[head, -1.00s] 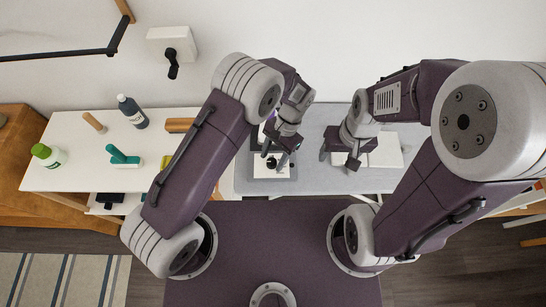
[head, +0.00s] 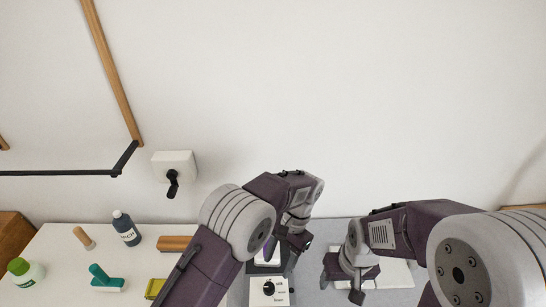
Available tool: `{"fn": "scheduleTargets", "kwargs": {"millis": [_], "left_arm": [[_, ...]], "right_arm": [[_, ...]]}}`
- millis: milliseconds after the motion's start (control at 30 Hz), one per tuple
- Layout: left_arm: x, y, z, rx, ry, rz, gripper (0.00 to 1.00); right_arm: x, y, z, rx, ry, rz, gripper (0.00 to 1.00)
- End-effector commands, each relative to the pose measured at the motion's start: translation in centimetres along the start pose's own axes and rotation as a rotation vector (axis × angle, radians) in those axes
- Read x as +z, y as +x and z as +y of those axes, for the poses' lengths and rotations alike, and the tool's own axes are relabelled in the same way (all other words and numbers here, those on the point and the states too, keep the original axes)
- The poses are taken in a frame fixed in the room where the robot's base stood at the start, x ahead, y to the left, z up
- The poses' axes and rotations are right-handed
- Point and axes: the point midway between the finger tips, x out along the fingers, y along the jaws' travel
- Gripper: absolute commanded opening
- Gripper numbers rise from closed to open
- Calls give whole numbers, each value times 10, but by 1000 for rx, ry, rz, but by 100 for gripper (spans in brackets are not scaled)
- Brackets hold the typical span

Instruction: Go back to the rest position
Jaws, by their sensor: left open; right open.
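My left gripper (head: 284,252) hangs over the grey worktop at the lower middle of the head view. It is open, with nothing visible between its fingers. Below it is a small white device with a black knob (head: 269,288), partly covered by the gripper and arm. My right gripper (head: 340,284) is open and apart from the left one, over the right part of the grey worktop. A white flat item (head: 395,273) lies under and beside it, partly hidden by the gripper. Both arms are bent, with their upper links large in the foreground.
On the white table (head: 50,245) at left stand a green-capped bottle (head: 25,272), a dark bottle (head: 127,228), a teal object (head: 106,279), a wooden piece (head: 84,238) and a yellow item (head: 155,288). A white wall box with a black handle (head: 173,168) and a rail (head: 60,172) are on the wall.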

Motion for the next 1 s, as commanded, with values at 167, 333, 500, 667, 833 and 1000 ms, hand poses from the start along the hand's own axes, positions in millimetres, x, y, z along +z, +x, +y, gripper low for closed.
{"fn": "scheduleTargets", "kwargs": {"millis": [167,333,500,667,833,1000], "left_arm": [[4,-16,-26,19,-66,42,53],[63,-47,-85,77,-248,109,53],[139,-33,-114,135,-468,201,53],[194,10,-107,163,-673,313,53],[209,56,-80,163,-769,388,53],[195,53,-93,135,-805,477,53]], "right_arm": [[0,0,0,0,0,0,63],[0,0,0,0,0,0,63],[0,0,0,0,0,0,63],[0,0,0,0,0,0,63],[0,0,0,0,0,0,63],[0,0,0,0,0,0,63]]}}
